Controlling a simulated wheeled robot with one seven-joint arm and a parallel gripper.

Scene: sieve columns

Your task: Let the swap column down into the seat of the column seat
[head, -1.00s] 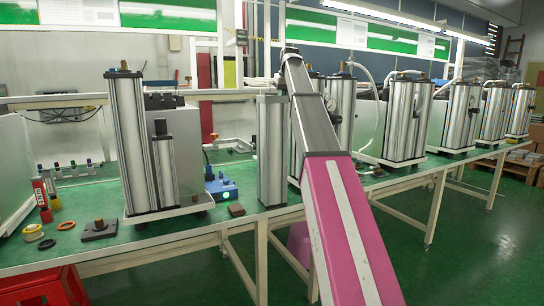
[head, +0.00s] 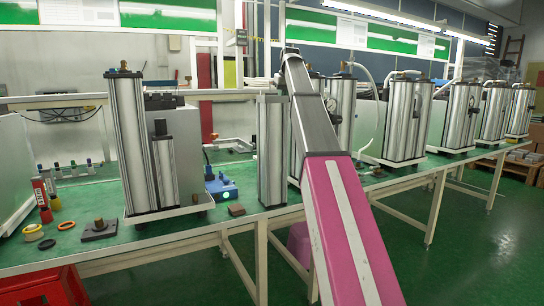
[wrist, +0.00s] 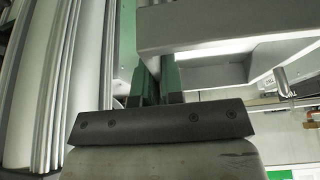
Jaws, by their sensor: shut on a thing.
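A plain silver column (head: 271,150) with a flat grey cap, apparently the swap column, is upright at the table's front edge, just left of my arm in the head view. I cannot tell whether its foot touches anything. My arm hides my gripper in that view. In the wrist view my gripper (wrist: 153,84) shows two green fingers close together beyond a dark bracket. They are shut, but what is between them is mostly hidden. A large ribbed silver column (wrist: 40,85) fills the left side there. I cannot make out the column seat's opening in either view.
A tall column (head: 128,140) and a short column (head: 164,165) stand on a white tray (head: 170,213) to the left. A blue device (head: 221,187) and a small brown block (head: 236,209) lie between. More column units (head: 405,115) line the table to the right.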

